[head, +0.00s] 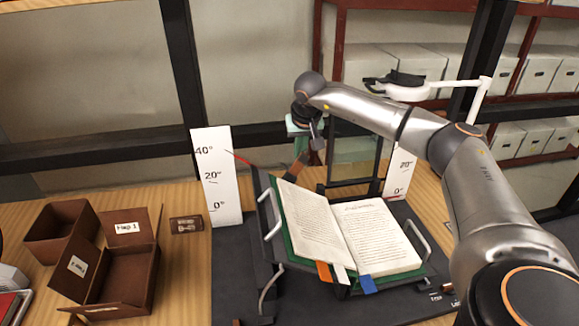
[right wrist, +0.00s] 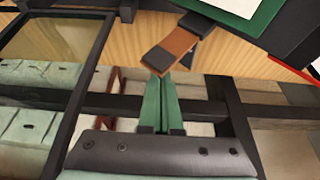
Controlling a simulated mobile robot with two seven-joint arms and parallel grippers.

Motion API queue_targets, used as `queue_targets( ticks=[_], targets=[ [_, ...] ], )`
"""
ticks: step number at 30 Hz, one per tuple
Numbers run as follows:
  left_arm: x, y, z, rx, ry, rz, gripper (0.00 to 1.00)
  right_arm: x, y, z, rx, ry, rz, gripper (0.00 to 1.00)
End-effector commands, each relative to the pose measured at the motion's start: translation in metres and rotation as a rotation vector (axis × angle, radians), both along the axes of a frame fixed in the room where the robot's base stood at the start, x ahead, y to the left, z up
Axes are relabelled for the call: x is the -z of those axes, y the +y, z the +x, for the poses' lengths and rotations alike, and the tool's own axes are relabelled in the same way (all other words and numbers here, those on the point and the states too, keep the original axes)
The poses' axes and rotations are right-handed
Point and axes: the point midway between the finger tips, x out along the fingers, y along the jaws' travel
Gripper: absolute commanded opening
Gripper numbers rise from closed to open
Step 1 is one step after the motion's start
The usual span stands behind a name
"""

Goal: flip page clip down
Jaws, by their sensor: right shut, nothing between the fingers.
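An open book (head: 335,232) with a green cover lies on a black cradle, its left page raised and tilted. A brown strip with dark ends, which looks like the page clip (head: 298,168), stands tilted up at the book's upper left edge. In the right wrist view the clip (right wrist: 176,46) lies just beyond the fingertips. My right gripper (head: 317,142) hangs above and behind the book, near the clip's upper end. Its green fingers (right wrist: 161,88) are shut and empty. I cannot tell whether they touch the clip. My left gripper is not in view.
Silver bars (head: 417,240) flank the book. White angle scales stand behind at the left (head: 216,178) and right (head: 398,175). Brown boxes (head: 118,270) and a small brown block (head: 186,224) sit on the left of the wooden table. Shelves with white boxes stand behind.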

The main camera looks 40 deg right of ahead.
Motion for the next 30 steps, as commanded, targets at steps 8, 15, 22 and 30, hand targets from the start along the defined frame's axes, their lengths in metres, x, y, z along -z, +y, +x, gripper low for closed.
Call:
queue_targets(
  ticks=[8,15,22,30],
  targets=[
    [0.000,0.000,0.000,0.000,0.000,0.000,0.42,0.000,0.000,0.000,0.000,0.000,0.000,0.00],
    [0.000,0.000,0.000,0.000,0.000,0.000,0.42,0.000,0.000,-0.001,0.000,0.000,0.000,0.00],
    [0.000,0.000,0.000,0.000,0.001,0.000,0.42,0.001,0.005,-0.010,-0.001,0.000,0.000,0.00],
    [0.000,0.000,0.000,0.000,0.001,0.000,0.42,0.003,0.012,-0.023,0.000,0.001,0.000,0.00]
  ],
)
